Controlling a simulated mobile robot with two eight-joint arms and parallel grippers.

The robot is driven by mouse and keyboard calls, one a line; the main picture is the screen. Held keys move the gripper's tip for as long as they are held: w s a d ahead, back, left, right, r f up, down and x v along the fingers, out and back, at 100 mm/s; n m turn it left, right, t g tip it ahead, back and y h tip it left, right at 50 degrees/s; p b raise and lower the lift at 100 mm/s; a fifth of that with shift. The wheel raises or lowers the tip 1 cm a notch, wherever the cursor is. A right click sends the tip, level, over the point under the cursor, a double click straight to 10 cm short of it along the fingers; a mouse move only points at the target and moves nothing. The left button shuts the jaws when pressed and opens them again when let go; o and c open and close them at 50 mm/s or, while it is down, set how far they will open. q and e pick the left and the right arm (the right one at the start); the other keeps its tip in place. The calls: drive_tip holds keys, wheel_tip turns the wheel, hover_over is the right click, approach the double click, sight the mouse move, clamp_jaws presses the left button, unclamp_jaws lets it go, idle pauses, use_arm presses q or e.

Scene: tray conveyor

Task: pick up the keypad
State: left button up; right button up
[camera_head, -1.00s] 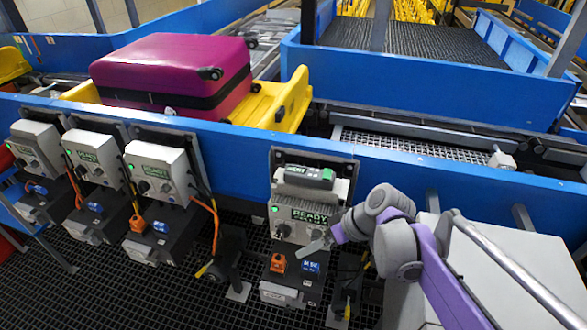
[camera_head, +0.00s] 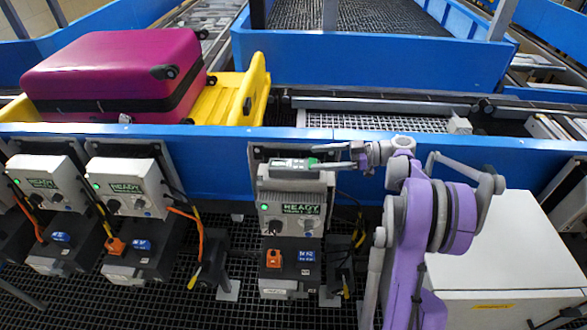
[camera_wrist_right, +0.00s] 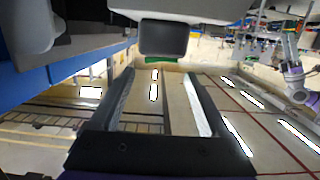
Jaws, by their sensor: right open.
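The keypad (camera_head: 292,166) is a small grey device with a green end, lying on top of a grey control box in the middle of the head view. My right gripper (camera_head: 322,156) reaches in from the right, its fingers at the keypad's green right end. In the right wrist view, the open fingers (camera_wrist_right: 160,74) point at the dark end of the keypad (camera_wrist_right: 163,40), which has a green edge. It appears just beyond the tips, and nothing is held between them. Whether the fingers touch it I cannot tell. My left gripper is not in view.
The control box (camera_head: 292,211) with a READY display is mounted on the blue conveyor wall (camera_head: 220,165). Similar boxes (camera_head: 128,185) stand to the left. A magenta suitcase (camera_head: 110,70) lies in a yellow tray (camera_head: 255,90) behind the wall. A white cabinet (camera_head: 500,240) stands at right.

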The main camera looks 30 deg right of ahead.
sight(294, 164)
wheel_tip(294, 164, down, 3)
drive_tip(key=shift+w, duration=0.1)
drive_tip(key=shift+w+a+r, duration=0.1)
drive_tip(key=shift+w+a, duration=0.15)
drive_tip(key=shift+a, duration=0.2)
drive_tip(key=p+x, duration=0.1)
drive_tip(key=x, duration=0.5)
drive_tip(key=shift+w+a, duration=0.2)
drive_tip(key=shift+a, duration=0.05)
drive_tip(key=shift+c, duration=0.4)
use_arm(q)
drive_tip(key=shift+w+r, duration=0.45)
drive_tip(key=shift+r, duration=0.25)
use_arm(e)
clamp_jaws()
